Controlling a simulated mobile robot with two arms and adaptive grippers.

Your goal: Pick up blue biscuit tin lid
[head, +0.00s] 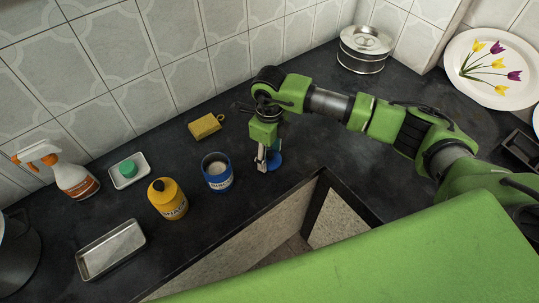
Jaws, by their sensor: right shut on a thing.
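The blue biscuit tin lid (275,161) is a small blue disc at my right gripper (264,163), just right of the blue tin. My right gripper points down and is shut on the lid. The fingers hide part of the lid, and I cannot tell whether it touches the counter. The blue biscuit tin (219,183) stands upright and open, with pale contents showing inside. My left gripper is not in view.
A yellow sponge (205,126) lies behind. An opening (300,215) lies at the counter's front.

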